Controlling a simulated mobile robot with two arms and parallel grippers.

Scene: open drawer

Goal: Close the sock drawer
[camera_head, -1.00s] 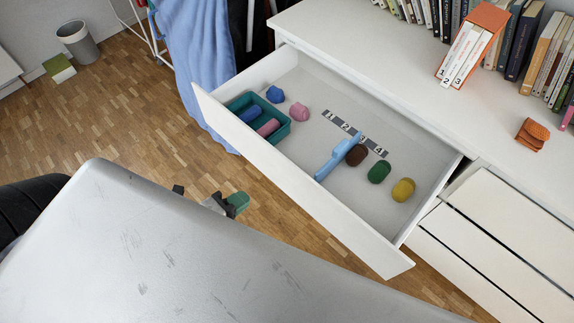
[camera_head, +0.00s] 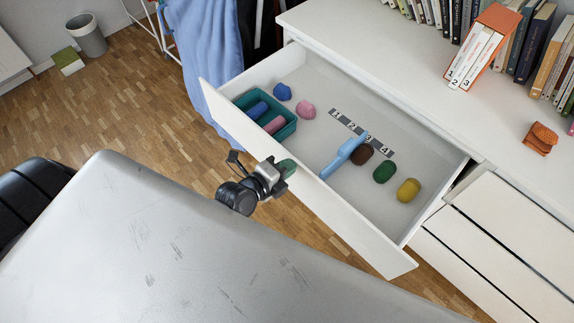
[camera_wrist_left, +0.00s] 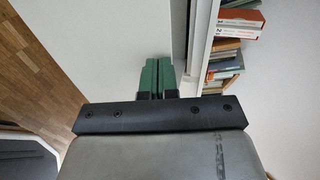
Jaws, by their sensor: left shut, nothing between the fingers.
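The white sock drawer (camera_head: 340,206) stands pulled out of the white dresser in the head view. Inside lie rolled socks in blue, pink, brown, green and yellow (camera_head: 408,190), a teal box (camera_head: 250,100) holding more rolls, a light blue item (camera_head: 344,156) and a numbered strip (camera_head: 345,122). My left gripper (camera_head: 287,167) is close to the outer face of the drawer front, left of its middle; I cannot tell whether it touches. In the left wrist view its green fingers (camera_wrist_left: 157,76) are together and empty before the white panel. My right gripper is not in view.
The dresser top (camera_head: 400,60) bears a row of books, an orange book box (camera_head: 482,45) and a small orange item (camera_head: 540,138). Closed drawers (camera_head: 500,240) are at right. Blue cloth (camera_head: 205,60) hangs behind the drawer's left end.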

